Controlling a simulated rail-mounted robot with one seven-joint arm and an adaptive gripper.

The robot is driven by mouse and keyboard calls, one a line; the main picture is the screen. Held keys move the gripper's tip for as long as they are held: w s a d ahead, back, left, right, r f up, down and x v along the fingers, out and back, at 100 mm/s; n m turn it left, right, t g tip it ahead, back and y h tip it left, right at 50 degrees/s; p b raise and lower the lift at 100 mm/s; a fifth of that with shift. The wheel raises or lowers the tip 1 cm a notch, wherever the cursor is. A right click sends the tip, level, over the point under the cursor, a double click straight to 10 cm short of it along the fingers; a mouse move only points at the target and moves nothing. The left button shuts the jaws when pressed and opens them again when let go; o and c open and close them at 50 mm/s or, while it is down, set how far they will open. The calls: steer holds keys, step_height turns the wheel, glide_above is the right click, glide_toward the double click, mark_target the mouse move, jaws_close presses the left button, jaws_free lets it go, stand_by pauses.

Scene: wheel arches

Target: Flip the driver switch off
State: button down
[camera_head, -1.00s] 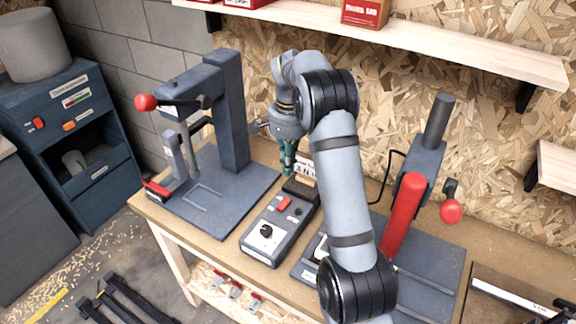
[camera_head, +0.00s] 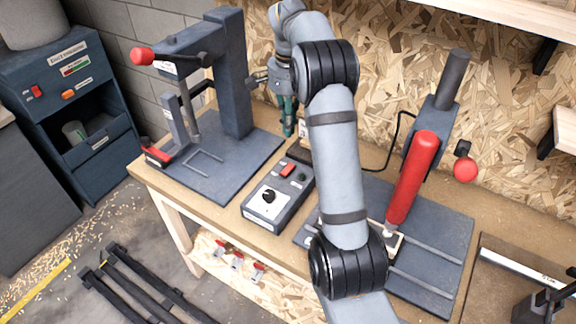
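A grey control box (camera_head: 262,215) lies on the workbench between two bench machines. Its top has a black round knob on a white plate (camera_head: 268,196), a red rocker switch (camera_head: 288,169) and a small dark green button (camera_head: 302,177). I see no readable label, so I cannot tell for sure which control is the driver switch, nor the rocker's position. My gripper (camera_head: 288,130), with teal fingers, points down behind the box's far end and appears apart from the red switch. Its fingers look close together, but their gap is too small to judge. My arm hides part of the area to the right.
A press with a red-ball lever (camera_head: 142,56) stands left on a dark base plate. A machine with a red cylinder (camera_head: 413,180) and red ball stands right. A dark cabinet (camera_head: 55,80) is at far left. Shelves (camera_head: 490,12) hang on the chipboard wall.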

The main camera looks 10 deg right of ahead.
mark_target(287, 174)
step_height(287, 174, down, 14)
steer(key=shift+s+a+p, duration=0.1)
steer(key=shift+p, duration=0.2)
stand_by(0.4)
steer(key=shift+s+a+f+b, duration=0.2)
steer(key=shift+f+b, duration=0.55)
steer(key=shift+b, duration=0.5)
steer(key=shift+s+a+b, duration=0.1)
steer(key=shift+s+b, duration=0.1)
steer(key=shift+b, duration=0.1)
steer(key=shift+s+r, duration=0.1)
steer(key=shift+r, duration=0.15)
steer(key=shift+f, duration=0.1)
steer(key=shift+s, duration=0.1)
steer(key=shift+p, duration=0.35)
